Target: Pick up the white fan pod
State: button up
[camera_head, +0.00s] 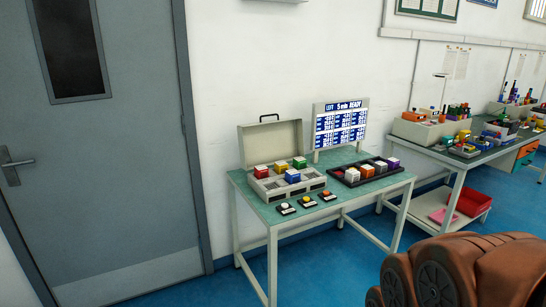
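A small white block-shaped pod (352,175) sits near the left end of a black tray (345,184) on the right half of a green-topped table. It looks like the white fan pod, though its details are too small to read. An orange pod (367,171) stands just right of it, and a purple-topped pod (393,163) is at the tray's right end. Another pale pod (380,167) lies between these; its colour is hard to tell.
An open grey case (270,145) on the table's left holds red, green, yellow and blue pods. Three buttons (307,201) line the front edge. A display (341,127) stands behind. A cluttered bench (450,155) is at right, a door (110,140) at left. Blue floor is open in front.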

aim_at(353, 175)
jog(key=i, duration=1.45)
jog(key=z, duration=1.2)
jog(key=i, duration=1.45)
jog(key=u, duration=2)
